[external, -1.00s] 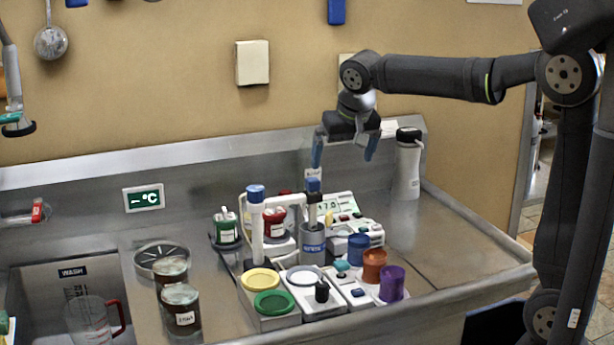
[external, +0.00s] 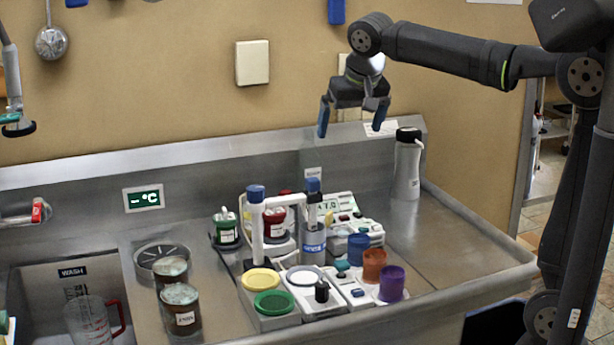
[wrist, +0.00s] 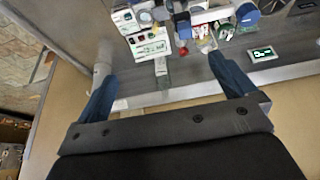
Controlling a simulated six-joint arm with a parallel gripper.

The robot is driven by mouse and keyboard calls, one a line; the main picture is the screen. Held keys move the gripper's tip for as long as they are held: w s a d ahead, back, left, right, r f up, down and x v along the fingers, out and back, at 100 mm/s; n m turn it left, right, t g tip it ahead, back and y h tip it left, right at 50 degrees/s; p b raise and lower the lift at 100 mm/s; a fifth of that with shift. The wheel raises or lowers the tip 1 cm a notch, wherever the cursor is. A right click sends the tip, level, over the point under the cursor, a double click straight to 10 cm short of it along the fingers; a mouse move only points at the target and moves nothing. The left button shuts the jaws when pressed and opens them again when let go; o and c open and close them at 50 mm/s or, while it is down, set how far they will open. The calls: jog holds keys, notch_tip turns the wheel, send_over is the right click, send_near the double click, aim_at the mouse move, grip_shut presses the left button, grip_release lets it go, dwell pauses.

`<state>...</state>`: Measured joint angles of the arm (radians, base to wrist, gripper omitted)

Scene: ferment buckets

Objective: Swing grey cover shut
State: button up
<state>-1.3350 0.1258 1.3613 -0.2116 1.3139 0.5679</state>
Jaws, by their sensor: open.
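My gripper (external: 350,122) hangs high above the back of the steel counter, in front of the wall. It is open and empty, and its two blue fingers point down. In the wrist view my gripper (wrist: 162,72) shows its fingers spread wide with nothing between them. I cannot pick out the grey cover for certain. A grey labelled cylinder (external: 313,247) stands among the equipment, below and left of my gripper and well apart from it.
A white device with a small display (external: 330,206) sits at the back of the counter. Yellow (external: 261,281) and green (external: 273,303) round lids lie in front. The counter's right side is clear.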

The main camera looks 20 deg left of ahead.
jog(key=shift+v, duration=0.85)
